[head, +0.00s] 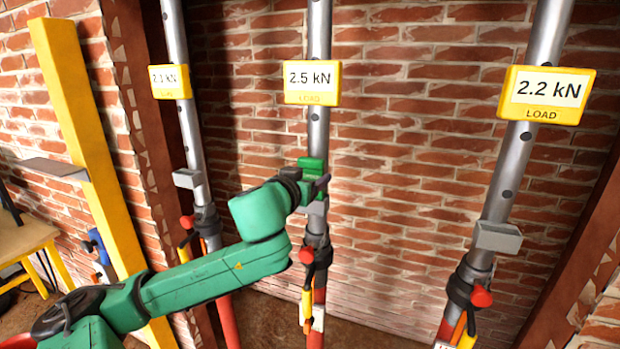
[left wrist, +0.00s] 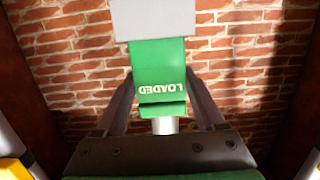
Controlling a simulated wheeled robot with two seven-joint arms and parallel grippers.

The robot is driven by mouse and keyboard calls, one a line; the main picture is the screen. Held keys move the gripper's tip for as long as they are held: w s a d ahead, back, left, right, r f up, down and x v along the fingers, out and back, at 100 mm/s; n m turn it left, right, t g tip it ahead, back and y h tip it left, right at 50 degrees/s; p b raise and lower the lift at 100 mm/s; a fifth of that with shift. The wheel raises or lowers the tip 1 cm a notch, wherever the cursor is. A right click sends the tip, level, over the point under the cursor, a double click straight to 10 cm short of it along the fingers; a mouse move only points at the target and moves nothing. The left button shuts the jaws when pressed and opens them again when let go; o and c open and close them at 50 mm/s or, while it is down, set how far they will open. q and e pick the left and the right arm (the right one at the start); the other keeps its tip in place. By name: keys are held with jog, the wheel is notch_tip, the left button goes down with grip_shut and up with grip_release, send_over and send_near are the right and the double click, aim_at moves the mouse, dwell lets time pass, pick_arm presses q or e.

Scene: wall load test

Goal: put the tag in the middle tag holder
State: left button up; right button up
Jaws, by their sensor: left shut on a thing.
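The green tag (head: 312,164) is upright in front of the middle pole, held by my left gripper (head: 314,183). In the left wrist view the tag (left wrist: 160,62) reads LOADED upside down, with a gripper finger (left wrist: 160,88) on each side. The grey middle tag holder (head: 315,208) is on the middle pole just below the tag, partly hidden by my gripper. It also shows in the left wrist view (left wrist: 153,20), meeting or overlapping the tag's edge. I cannot tell whether the tag's end is inside it. My right gripper is out of view.
Grey holders sit on the left pole (head: 187,179) and right pole (head: 498,237). Yellow load displays read 2.5 kN (head: 312,83) in the middle and 2.2 kN (head: 546,95) at right. A yellow post (head: 88,150) stands at left. A brick wall is behind.

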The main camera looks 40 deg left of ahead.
aim_at(315, 147)
pick_arm(q)
jog(key=shift+f+b, duration=0.6)
jog(key=shift+f, duration=0.2)
jog(key=o, duration=1.3)
jog(key=shift+r, duration=0.1)
notch_tip(315, 147, up, 8)
jog(key=p, duration=0.8)
